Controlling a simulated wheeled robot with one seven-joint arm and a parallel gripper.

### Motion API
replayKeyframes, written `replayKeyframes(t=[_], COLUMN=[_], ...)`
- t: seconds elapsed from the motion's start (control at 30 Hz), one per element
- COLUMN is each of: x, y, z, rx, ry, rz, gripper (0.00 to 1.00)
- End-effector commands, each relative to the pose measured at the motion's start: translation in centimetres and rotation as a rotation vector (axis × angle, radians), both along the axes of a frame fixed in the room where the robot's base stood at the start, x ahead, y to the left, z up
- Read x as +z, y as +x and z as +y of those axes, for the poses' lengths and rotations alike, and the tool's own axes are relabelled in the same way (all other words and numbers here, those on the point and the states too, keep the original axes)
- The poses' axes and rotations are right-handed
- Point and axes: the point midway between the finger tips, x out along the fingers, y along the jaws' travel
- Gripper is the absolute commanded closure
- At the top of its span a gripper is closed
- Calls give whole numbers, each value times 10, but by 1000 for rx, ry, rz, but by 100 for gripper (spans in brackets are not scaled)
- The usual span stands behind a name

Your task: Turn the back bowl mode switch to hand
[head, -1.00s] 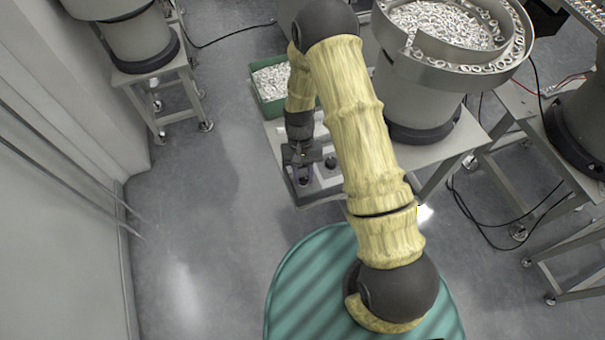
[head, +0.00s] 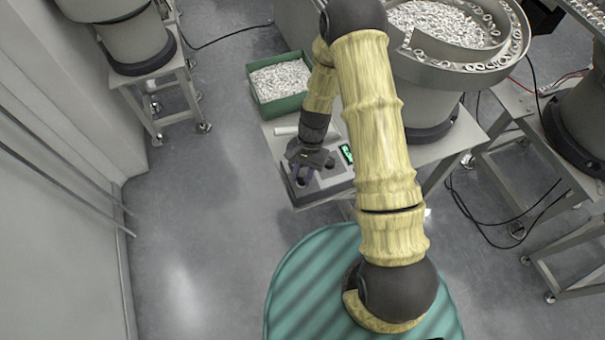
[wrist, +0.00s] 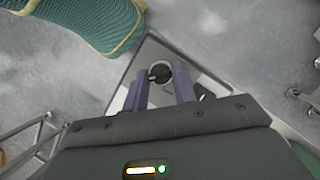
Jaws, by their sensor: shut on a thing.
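A grey control box (head: 322,187) sits on the near end of the bowl stand, and its panel (wrist: 150,48) shows in the wrist view. On the panel is a round black switch knob (wrist: 159,71) with a pale ring. My gripper (head: 301,179) reaches down onto the box. In the wrist view its purple fingers (wrist: 160,80) stand on either side of the knob, shut on it. The wrist view shows a second dark knob (wrist: 203,93) partly behind the right finger. Switch labels and the pointer's exact setting are too small to read.
A green bin (head: 281,104) of white parts stands behind the box. A lit green display (head: 346,154) is on the box's right. A large feeder bowl (head: 455,65) rises behind my arm. Floor to the left is open up to the wall.

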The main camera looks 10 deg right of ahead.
Motion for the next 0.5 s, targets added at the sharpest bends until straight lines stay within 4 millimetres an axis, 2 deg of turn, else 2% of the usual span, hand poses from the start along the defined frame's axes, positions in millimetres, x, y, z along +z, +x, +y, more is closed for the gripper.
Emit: replayKeyframes(t=[0.27, 0.3, 0.4, 0.5], x=[1, 1, 0, 0], y=[0, 0, 0, 0], z=[2, 2, 1, 1], rx=[-3, -3, -2, -1], ry=[2, 2, 2, 1], rz=[1, 1, 0, 1], gripper=[96, 71, 52, 51])
